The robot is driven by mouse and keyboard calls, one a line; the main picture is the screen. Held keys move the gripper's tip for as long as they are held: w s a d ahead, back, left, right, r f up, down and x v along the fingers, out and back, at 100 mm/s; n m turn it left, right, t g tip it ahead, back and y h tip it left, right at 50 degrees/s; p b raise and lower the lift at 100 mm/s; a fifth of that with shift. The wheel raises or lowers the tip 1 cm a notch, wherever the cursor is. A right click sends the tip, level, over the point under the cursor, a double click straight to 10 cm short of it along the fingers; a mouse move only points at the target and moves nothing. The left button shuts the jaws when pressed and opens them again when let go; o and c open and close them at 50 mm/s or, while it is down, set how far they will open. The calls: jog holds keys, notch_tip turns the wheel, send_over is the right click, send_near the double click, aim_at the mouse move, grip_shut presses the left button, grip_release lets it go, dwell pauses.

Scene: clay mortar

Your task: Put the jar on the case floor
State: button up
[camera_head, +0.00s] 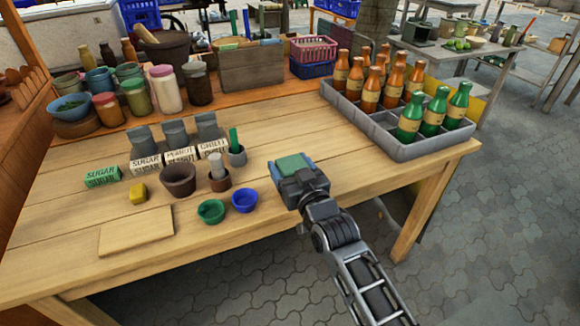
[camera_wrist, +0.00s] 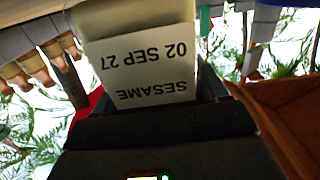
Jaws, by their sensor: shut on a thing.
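My gripper (camera_head: 297,176) is above the table's front middle in the head view, shut on a jar. In the wrist view the jar (camera_wrist: 140,60) is pale, with a white label reading "SESAME 02 SEP 27" upside down, between the dark jaws. In the head view only a green top (camera_head: 292,163) shows at the gripper; the rest of the jar is hidden. The grey case (camera_head: 398,152) stands on the table to the right, apart from my gripper. Its back and right hold several orange and green bottles (camera_head: 414,83); its front left part looks bare.
Several jars (camera_head: 165,88) stand at the back left. Sugar, peanut and chili packs, a brown mortar (camera_head: 179,180), a green bowl (camera_head: 211,211), a blue bowl (camera_head: 244,200) and a board (camera_head: 136,231) lie left of my gripper. The tabletop between gripper and case is clear.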

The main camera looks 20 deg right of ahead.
jog(key=shift+f, duration=0.15)
jog(key=shift+f, duration=0.15)
jog(key=o, duration=1.2)
jog(key=shift+o, duration=0.2)
jog(key=shift+r, duration=0.3)
jog(key=s+b, duration=0.1)
jog(key=s, duration=1.1)
jog(key=shift+f, duration=0.1)
